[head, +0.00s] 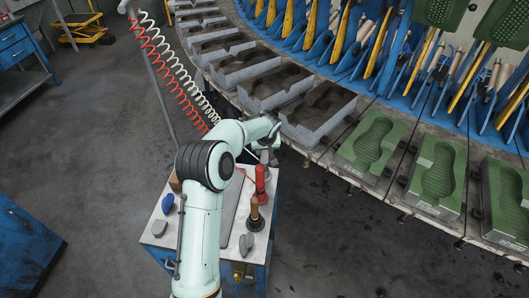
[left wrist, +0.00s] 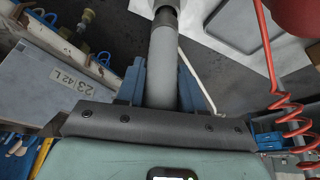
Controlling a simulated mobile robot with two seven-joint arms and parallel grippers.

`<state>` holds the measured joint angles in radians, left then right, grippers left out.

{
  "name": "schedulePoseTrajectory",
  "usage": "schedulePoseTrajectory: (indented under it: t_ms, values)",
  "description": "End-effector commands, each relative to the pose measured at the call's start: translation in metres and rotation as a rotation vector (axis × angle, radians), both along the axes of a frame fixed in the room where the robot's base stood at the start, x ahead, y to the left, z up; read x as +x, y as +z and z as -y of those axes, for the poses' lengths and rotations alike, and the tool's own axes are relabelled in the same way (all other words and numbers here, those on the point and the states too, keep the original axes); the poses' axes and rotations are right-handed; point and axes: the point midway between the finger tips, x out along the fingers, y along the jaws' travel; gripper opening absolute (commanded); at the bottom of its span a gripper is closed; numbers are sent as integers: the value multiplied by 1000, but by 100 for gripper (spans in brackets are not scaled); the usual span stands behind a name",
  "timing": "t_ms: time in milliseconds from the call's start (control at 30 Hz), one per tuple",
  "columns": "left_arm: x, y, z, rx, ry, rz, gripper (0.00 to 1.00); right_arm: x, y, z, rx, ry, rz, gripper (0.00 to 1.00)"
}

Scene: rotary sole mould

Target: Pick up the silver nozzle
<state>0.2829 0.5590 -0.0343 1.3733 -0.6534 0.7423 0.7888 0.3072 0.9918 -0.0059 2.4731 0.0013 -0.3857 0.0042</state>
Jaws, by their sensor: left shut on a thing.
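The silver nozzle (left wrist: 163,75) is a grey cylinder standing between the blue-grey fingers of my left gripper (left wrist: 163,95) in the left wrist view. The gripper is shut on it, and its top end runs up to the picture's upper edge. In the head view my left gripper (head: 268,153) is over the far right corner of the small work table, close to the carousel's rim. There the nozzle is mostly hidden by my wrist. My right gripper is in neither view.
The work table (head: 152,233) carries a red bottle (head: 261,186), a wooden-handled tool (head: 255,212), a blue item (head: 167,203) and grey items. Red (head: 165,72) and white (head: 180,70) coiled hoses hang behind. Grey moulds (head: 318,113) and green moulds (head: 375,145) line the carousel.

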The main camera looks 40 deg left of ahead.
Motion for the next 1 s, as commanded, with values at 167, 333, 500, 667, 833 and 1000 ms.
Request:
schedulePoseTrajectory:
  t_ms: [167, 333, 500, 667, 833, 1000]
  values:
    - [2, 20, 0, 1, 0, 7, 16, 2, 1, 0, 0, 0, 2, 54]
    - [2, 53, 0, 2, 1, 9, 16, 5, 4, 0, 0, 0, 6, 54]
    - [2, 95, 0, 2, 1, 10, 16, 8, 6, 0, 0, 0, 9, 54]
    - [2, 136, 0, 2, 1, 9, 16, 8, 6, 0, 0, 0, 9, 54]
    - [1, 171, 0, 1, 0, 7, 16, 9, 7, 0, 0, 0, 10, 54]
    - [1, 191, 0, 1, 0, 6, 16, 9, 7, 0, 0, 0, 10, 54]
